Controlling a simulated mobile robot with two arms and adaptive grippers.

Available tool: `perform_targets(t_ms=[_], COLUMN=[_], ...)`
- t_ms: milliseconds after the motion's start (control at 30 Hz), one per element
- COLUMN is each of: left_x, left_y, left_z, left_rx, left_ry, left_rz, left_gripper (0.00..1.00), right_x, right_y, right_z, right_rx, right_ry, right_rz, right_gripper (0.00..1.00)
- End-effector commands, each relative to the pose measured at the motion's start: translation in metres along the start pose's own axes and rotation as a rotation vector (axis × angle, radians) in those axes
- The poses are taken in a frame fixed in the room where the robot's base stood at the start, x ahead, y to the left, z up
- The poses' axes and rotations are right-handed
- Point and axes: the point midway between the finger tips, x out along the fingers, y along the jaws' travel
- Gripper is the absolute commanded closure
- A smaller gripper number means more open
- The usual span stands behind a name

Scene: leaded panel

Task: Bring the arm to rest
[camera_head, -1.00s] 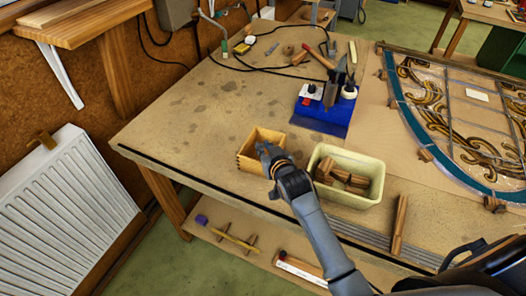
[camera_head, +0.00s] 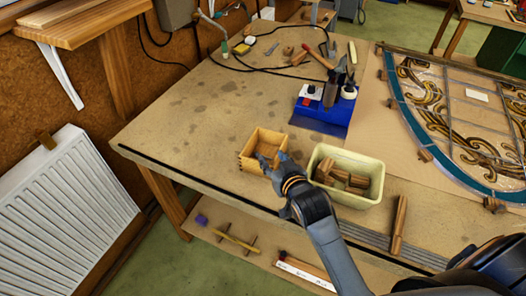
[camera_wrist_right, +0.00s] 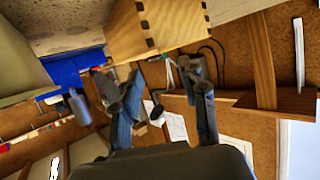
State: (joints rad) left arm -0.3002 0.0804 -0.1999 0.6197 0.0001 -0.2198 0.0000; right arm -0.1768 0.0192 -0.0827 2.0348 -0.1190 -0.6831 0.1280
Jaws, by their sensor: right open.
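My right gripper (camera_head: 272,162) is open, at the near right side of a small open wooden box (camera_head: 249,157) on the workbench (camera_head: 190,125). In the right wrist view, the gripper's two fingers (camera_wrist_right: 163,95) stand apart with nothing held between them. The wooden box's jointed corner (camera_wrist_right: 150,28) shows above them in that view. I cannot tell whether the fingertips touch the box. My left gripper is not in view.
A cream tub (camera_head: 350,197) with wooden blocks stands just right of my gripper. A blue tool stand (camera_head: 318,123) is behind it. The leaded panel (camera_head: 470,110) lies at the right. A loose wooden strip (camera_head: 399,225) lies near the front edge. The bench's left part is bare.

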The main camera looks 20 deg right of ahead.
Motion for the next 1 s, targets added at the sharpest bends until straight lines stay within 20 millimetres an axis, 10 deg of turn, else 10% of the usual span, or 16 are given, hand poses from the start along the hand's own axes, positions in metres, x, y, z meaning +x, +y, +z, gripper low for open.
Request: perform_targets(t_ms=[567, 1000], left_x=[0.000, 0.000], left_y=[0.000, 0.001], left_z=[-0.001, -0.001], left_rx=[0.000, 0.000], left_ry=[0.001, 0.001], left_rz=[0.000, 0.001], left_gripper=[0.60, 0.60], right_x=[-0.046, -0.158], right_y=[0.000, 0.001], right_z=[0.010, 0.133], right_rx=[-0.007, -0.102], right_ry=[-0.041, -0.637], right_rz=[-0.001, -0.051], right_gripper=[0.57, 0.57])
